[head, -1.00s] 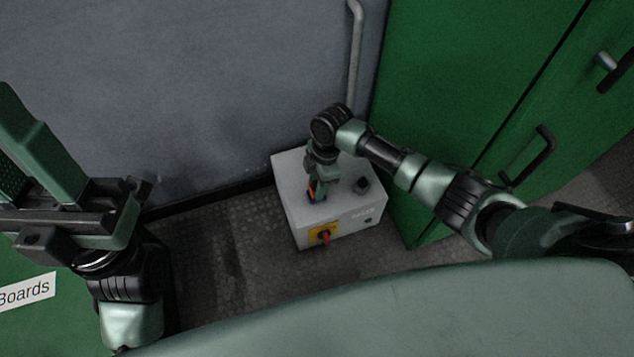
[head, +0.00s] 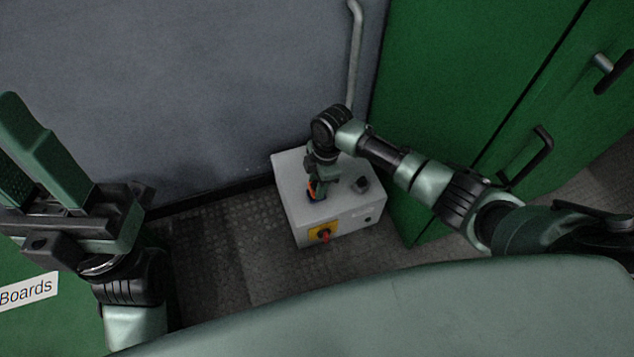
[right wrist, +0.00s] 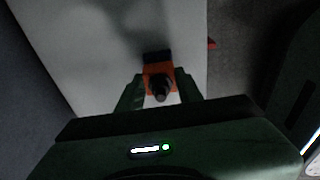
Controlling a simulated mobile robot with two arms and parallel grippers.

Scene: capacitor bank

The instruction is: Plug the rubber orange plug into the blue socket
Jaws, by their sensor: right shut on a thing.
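My right gripper (head: 315,188) is shut on the rubber orange plug (right wrist: 158,74), low over the top of a pale box. In the right wrist view the plug sits between the two fingertips, with a dark round end towards the camera. A dark block (right wrist: 156,57) shows just beyond the plug. In the head view only a sliver of orange (head: 312,189) shows beside the fingers. I cannot make out the blue socket clearly; the gripper covers that spot, so whether the plug is in it cannot be told. My left gripper (head: 12,140) is raised at the left, open and empty.
The pale box (head: 345,221) stands on the dark floor against the grey wall. Its front has a red switch on a yellow plate (head: 324,233); a dark knob or connector (head: 361,184) is on top. A green cabinet (head: 455,90) with handles stands close on the right.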

